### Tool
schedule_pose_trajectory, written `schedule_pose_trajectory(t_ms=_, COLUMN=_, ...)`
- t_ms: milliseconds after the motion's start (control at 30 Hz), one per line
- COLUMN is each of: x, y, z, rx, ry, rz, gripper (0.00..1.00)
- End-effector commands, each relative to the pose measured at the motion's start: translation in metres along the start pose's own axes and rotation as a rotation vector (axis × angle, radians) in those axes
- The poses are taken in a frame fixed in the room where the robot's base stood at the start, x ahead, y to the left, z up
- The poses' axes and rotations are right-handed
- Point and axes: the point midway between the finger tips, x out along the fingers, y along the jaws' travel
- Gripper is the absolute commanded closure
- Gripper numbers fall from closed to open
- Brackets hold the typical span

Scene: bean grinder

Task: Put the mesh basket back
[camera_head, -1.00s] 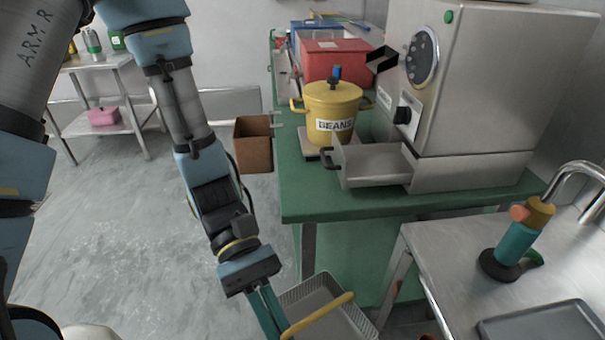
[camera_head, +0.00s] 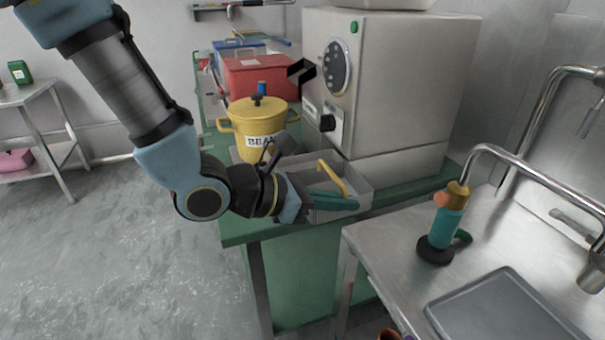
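The mesh basket (camera_head: 306,163), grey with a yellow handle (camera_head: 333,178), is at the open drawer (camera_head: 362,196) of the grey grinder (camera_head: 405,85). I cannot tell whether it rests in the drawer or hangs just above it. My gripper (camera_head: 345,202), with teal fingers, reaches in from the left, low along the front of the basket. Its fingertips meet the near end of the yellow handle and look shut on it. My wrist hides part of the basket and the drawer's left side.
A yellow pot (camera_head: 255,125) labelled BEANS stands close behind my wrist on the green table (camera_head: 300,232). Red (camera_head: 262,78) and blue (camera_head: 236,48) bins are farther back. At right, a steel sink counter (camera_head: 395,262) holds a teal tool (camera_head: 447,220) and a grey tray (camera_head: 505,310).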

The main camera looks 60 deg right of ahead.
Motion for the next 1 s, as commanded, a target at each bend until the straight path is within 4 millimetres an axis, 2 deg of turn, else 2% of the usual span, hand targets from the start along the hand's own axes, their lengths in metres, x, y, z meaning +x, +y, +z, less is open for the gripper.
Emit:
schedule_pose_trajectory(t_ms=400, x=0.001, y=0.106, z=0.006, rx=-0.002, ry=0.000, rz=0.004, gripper=1.00)
schedule_pose_trajectory(t_ms=600, x=0.003, y=0.151, z=0.005, rx=-0.001, ry=0.000, rz=0.003, gripper=1.00)
schedule_pose_trajectory(t_ms=800, x=0.005, y=0.170, z=0.002, rx=-0.002, ry=0.001, rz=0.001, gripper=1.00)
schedule_pose_trajectory(t_ms=1000, x=0.013, y=0.169, z=-0.017, rx=-0.004, ry=0.002, rz=-0.001, gripper=1.00)
